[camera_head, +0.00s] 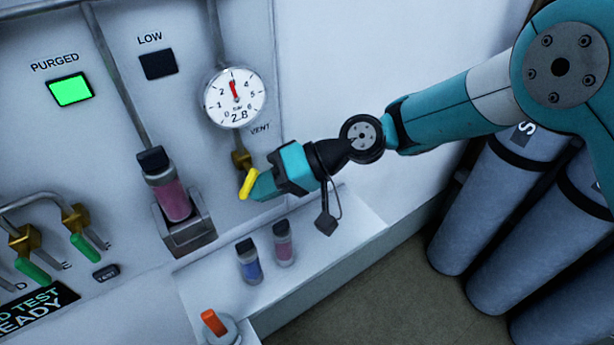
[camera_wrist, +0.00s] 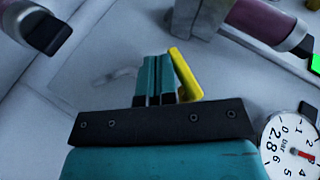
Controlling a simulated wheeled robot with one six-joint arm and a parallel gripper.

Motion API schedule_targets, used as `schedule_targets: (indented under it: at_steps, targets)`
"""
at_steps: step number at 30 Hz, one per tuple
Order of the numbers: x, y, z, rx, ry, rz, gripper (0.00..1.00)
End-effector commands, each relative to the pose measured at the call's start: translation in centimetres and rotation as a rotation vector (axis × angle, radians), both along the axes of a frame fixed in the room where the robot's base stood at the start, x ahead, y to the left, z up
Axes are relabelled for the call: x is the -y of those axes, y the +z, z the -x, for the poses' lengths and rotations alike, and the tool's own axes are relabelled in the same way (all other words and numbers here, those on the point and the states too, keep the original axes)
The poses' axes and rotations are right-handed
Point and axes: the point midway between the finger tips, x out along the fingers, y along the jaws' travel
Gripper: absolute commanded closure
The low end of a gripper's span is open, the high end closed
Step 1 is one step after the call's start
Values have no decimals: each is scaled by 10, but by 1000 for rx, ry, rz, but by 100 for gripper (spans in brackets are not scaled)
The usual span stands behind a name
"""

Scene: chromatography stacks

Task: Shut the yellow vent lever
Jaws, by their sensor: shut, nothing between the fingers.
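The yellow vent lever (camera_head: 248,184) hangs from a brass valve (camera_head: 241,159) under the gauge, slanting down and to the left in the head view. My gripper (camera_head: 257,188) is shut with nothing between its fingers, and its tips are close to the lever's right side. In the wrist view the closed fingers (camera_wrist: 154,78) stand side by side, and the yellow lever (camera_wrist: 185,74) lies just to their right, very near or touching. I cannot tell whether they touch. The brass valve is hidden in the wrist view.
The gauge (camera_head: 235,97) reads 2.8 bar. A pink vial (camera_head: 173,198) sits in a holder left of the lever. Two vials (camera_head: 249,262) (camera_head: 284,243) stand on the ledge below. The green PURGED light (camera_head: 70,90) is lit. Grey cylinders (camera_head: 487,205) stand at the right.

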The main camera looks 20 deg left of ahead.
Motion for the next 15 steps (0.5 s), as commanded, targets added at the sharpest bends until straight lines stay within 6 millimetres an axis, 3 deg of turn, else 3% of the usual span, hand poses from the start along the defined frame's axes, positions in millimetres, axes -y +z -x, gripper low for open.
schedule_targets:
  at_steps: [15]
  targets:
    - [-10,-1,11,2,11,0,100]
